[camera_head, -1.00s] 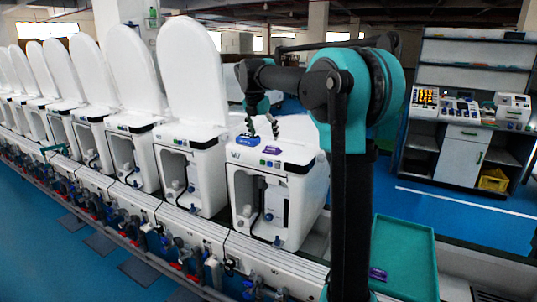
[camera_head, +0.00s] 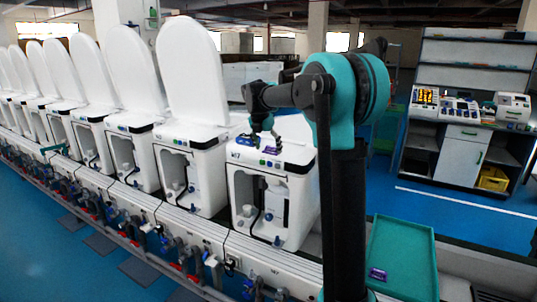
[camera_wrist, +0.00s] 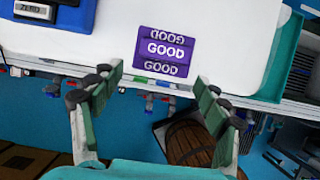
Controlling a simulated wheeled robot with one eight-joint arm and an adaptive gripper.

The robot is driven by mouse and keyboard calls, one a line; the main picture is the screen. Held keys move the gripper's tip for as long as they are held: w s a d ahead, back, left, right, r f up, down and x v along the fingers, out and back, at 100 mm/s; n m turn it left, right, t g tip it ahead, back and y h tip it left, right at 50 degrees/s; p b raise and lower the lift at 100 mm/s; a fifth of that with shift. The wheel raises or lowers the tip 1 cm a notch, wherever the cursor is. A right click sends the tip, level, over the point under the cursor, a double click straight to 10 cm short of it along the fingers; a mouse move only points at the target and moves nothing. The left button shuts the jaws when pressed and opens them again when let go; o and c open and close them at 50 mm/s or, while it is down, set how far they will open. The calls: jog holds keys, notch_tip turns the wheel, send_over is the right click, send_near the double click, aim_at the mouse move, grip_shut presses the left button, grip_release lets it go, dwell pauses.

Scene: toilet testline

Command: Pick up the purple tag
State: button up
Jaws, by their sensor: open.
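The purple tag (camera_wrist: 165,50), printed GOOD, lies on the white top of the nearest toilet unit (camera_head: 270,175). In the head view the tag (camera_head: 271,150) is small, on the unit's top near its front edge. My gripper (camera_wrist: 155,105) is open and empty in the wrist view, with its two green-padded fingers apart. The tag lies ahead of the fingertips, between their lines, and the fingers do not touch it. In the head view my gripper (camera_head: 264,131) is just above the unit top, close to the tag.
A blue device marked ZERO (camera_wrist: 38,10) lies left of the tag. Another purple tag (camera_head: 377,274) lies in the green tray (camera_head: 403,240) at the lower right. Raised white lids and several toilet units stand in a row to the left.

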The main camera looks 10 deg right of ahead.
grip_shut()
jog(key=shift+o, duration=0.7)
grip_release()
